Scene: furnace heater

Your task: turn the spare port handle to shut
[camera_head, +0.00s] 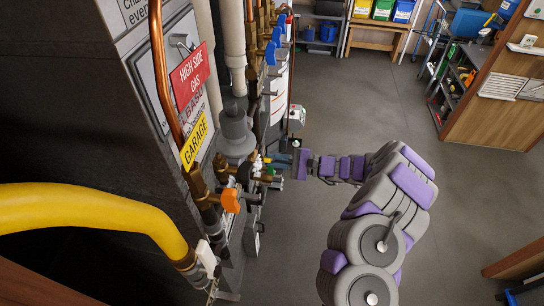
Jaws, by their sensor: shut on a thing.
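My gripper (281,160) reaches left from the purple and grey arm to a cluster of small valves (264,172) on the pipework. Its jaws are shut on a small handle there, which fits the spare port handle. The jaws hide most of this handle, and its angle is too small to tell. Green and yellow parts show beside the jaws. An orange valve handle (230,200) is nearer to me, to the left of and below the gripper, and apart from it.
A thick yellow pipe (95,212) crosses the lower left. Copper pipes and blue handles (271,52) run up the furnace side. Red and yellow labels hang by a copper pipe (160,75). The grey floor (350,100) is open behind the arm. A wooden cabinet (495,105) stands right.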

